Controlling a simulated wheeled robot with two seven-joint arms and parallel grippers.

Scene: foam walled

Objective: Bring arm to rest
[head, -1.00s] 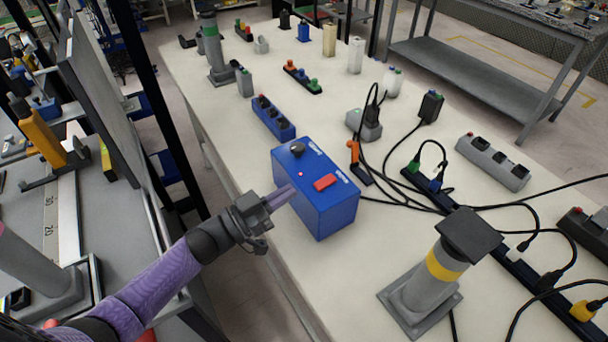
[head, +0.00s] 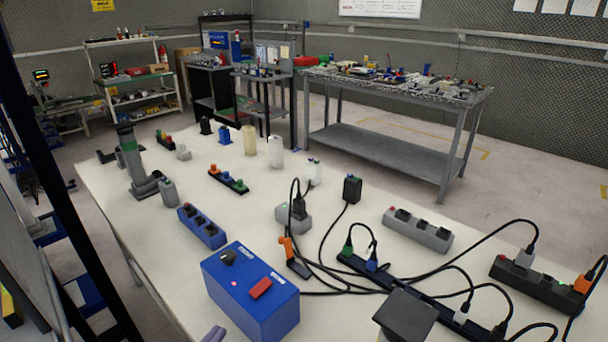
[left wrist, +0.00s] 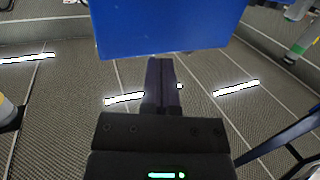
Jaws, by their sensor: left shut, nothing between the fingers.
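My left gripper (head: 214,334) barely shows at the bottom edge of the head view, as a purple fingertip in front of a blue box (head: 286,308). The box has a black knob (head: 227,257), a red button (head: 260,288) and a small red light on top. In the left wrist view my left gripper (left wrist: 161,68) has its two dark fingers together, with nothing between them. The blue box (left wrist: 165,25) fills the top of that view beyond the fingertips; whether they touch it I cannot tell. My right gripper is not in view.
The white table (head: 350,230) carries a blue socket block (head: 203,232), a grey block (head: 417,230), a black power strip with cables (head: 380,277), and a dark-topped post (head: 405,315) at the front. A grey workbench (head: 385,150) stands behind.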

